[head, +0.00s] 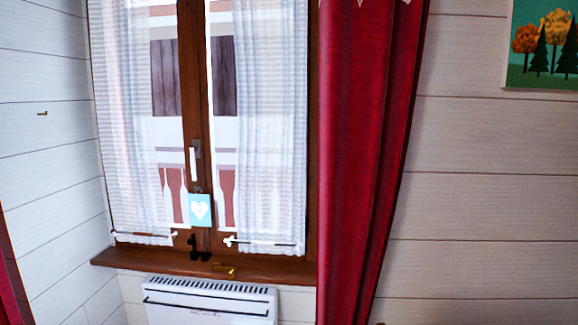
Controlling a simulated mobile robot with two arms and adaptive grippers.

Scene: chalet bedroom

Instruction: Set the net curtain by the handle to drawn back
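Two sheer white net curtains hang over the window, a left one (125,130) and a right one (272,130). Each covers much of its pane, and a strip of bare glass shows between each curtain and the middle frame. A small white rod-like handle (232,240) is at the lower inner edge of the right net curtain. A similar one (172,235) is at the lower inner edge of the left net curtain. Neither of my grippers is in view.
A red curtain (365,160) hangs right of the window. A wooden sill (130,262) runs below, above a white heater (208,300). A picture (545,45) hangs at upper right.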

